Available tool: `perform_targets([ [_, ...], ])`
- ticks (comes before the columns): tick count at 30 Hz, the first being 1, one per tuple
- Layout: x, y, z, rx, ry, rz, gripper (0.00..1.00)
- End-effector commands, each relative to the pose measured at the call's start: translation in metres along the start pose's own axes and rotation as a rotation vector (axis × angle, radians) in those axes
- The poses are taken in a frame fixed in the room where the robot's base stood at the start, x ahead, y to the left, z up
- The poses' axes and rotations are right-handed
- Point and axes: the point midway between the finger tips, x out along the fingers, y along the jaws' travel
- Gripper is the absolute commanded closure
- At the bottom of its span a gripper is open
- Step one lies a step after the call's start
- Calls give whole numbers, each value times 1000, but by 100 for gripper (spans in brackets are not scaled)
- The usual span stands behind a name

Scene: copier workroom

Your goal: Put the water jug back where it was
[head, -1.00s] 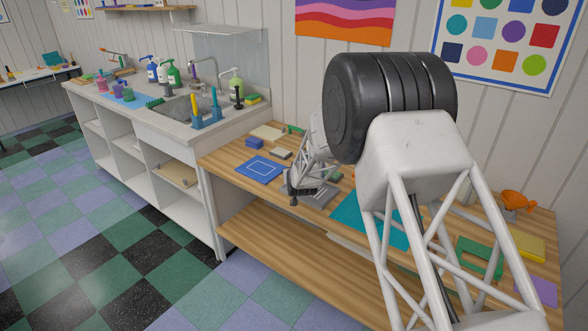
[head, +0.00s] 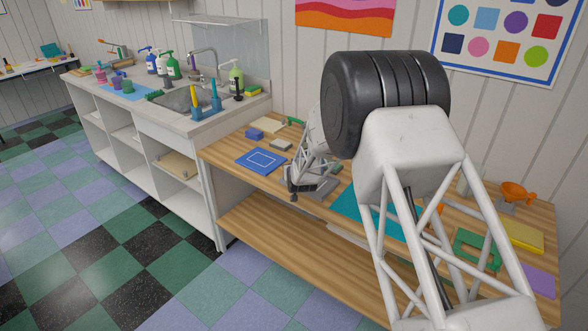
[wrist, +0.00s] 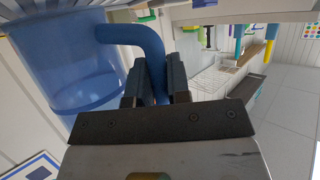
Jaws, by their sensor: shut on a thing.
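The blue water jug (wrist: 65,62) fills the upper left of the wrist view. Its curved handle (wrist: 135,36) runs between the two dark fingers of my gripper (wrist: 157,80), which are shut on it. In the head view I cannot make out the jug or my fingertips; my own arm covers much of the table.
A sink counter (head: 190,120) with pump bottles and brushes adjoins at left.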

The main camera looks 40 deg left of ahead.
Motion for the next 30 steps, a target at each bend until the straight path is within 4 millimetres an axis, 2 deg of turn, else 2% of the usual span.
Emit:
perform_targets([
  [17,3,0,7,0,0,0,100],
  [18,3,0,7,0,0,0,80],
  [23,3,0,7,0,0,0,55],
  [30,3,0,7,0,0,0,53],
])
